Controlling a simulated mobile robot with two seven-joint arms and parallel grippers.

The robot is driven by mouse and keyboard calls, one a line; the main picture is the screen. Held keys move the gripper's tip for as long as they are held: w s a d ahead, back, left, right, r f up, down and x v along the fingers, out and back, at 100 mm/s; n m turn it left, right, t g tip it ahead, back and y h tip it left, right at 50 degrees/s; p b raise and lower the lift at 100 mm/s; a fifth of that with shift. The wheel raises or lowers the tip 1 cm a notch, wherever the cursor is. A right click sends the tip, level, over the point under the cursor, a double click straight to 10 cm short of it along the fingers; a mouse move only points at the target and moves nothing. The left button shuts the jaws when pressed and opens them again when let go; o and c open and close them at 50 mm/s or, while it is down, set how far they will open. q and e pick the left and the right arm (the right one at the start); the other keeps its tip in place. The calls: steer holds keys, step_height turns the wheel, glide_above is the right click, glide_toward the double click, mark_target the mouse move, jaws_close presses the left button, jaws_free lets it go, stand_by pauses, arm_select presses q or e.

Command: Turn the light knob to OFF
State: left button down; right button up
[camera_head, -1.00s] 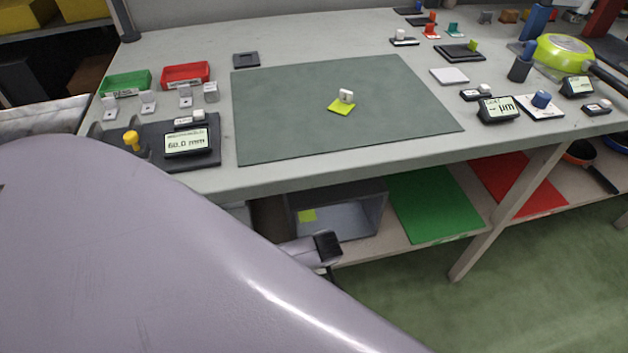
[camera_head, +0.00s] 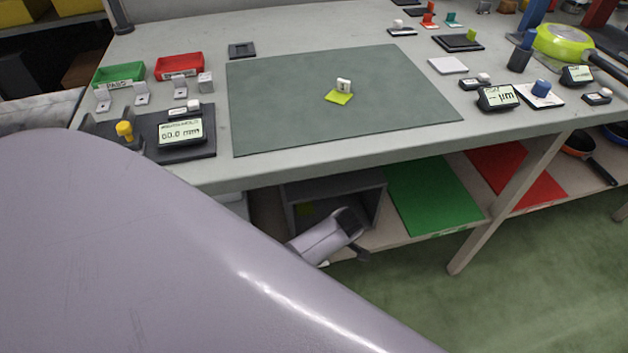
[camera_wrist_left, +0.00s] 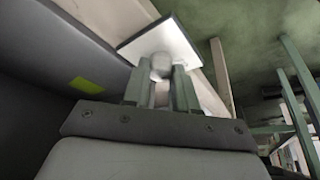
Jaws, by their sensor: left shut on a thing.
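In the left wrist view, my left gripper (camera_wrist_left: 160,88) is shut on a round pale grey knob (camera_wrist_left: 161,65). The knob sits on a white square plate (camera_wrist_left: 187,45), which looks tilted in this view. The fingers are on either side of the knob, and its lower part is partly hidden between them. In the head view, my left wrist is under the table edge, in front of the grey open box; its fingers and the knob cannot be made out there. No markings on the knob plate are readable. My right gripper is not in view.
The grey open box (camera_head: 288,208) stands on the lower shelf, dark inside, with a dim yellow-green patch (camera_head: 305,209). Green (camera_head: 432,195) and red (camera_head: 515,182) mats lie to its right. The worktable (camera_head: 300,168) is above my wrist.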

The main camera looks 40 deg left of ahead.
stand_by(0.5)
arm_select(q)
steer(key=c, duration=0.9)
jaws_free()
steer(key=p+v, duration=0.2)
steer(key=v, duration=0.5)
steer(key=shift+p, duration=0.4)
